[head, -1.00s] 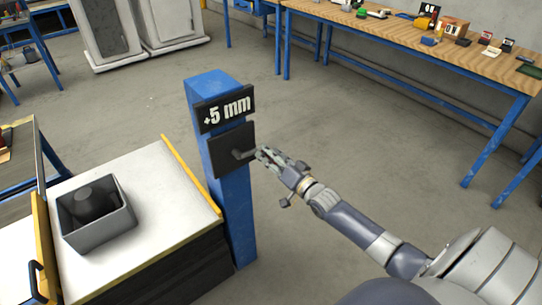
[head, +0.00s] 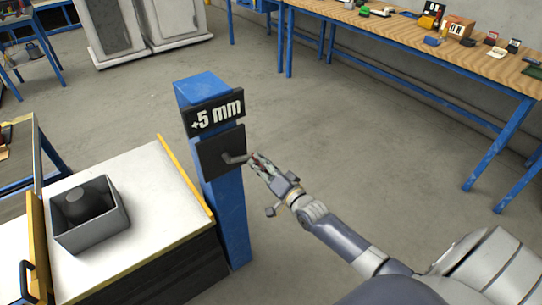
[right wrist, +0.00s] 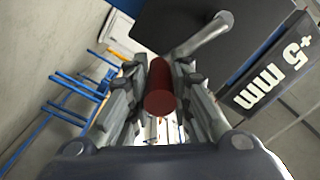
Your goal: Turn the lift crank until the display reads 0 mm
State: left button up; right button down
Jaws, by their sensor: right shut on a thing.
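The lift crank (head: 233,159) is a grey bent arm on a dark plate (head: 212,165) on the blue post (head: 232,215). It points right in the head view. The display (head: 215,115) above the plate reads +5 mm; it also shows, tilted, in the right wrist view (right wrist: 275,75). My right gripper (head: 258,163) is at the crank's outer end. In the right wrist view its fingers are shut on the red crank handle (right wrist: 160,90), which lies between them. The grey crank arm (right wrist: 205,35) runs from the handle towards the plate. My left gripper is not in view.
Left of the post stands a white-topped platform (head: 150,190) with a yellow edge, carrying a grey open box (head: 92,240) with a dark object inside. A wooden workbench (head: 400,40) with small items is at the back right. The floor between is clear.

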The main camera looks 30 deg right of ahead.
jog(key=shift+d+f+m, duration=0.1)
jog(key=shift+f+m, duration=0.4)
jog(key=shift+f, duration=0.05)
jog(key=shift+a+f+m+b, duration=0.1)
jog(key=shift+a+m+b, duration=0.15)
jog(key=shift+m+b, duration=0.1)
jog(key=shift+a+f+m, duration=0.1)
jog(key=shift+a+m, duration=0.1)
jog(key=shift+m, duration=0.05)
jog(key=c, duration=1.4)
grip_release()
jog(key=shift+c, duration=0.2)
jog(key=shift+s+f, duration=0.15)
jog(key=shift+s, duration=0.5)
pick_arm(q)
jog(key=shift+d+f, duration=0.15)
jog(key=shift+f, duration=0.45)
pick_arm(e)
jog(key=s, duration=0.7)
jog(key=s+d, duration=0.1)
jog(key=s, duration=0.2)
jog(key=shift+s, duration=0.4)
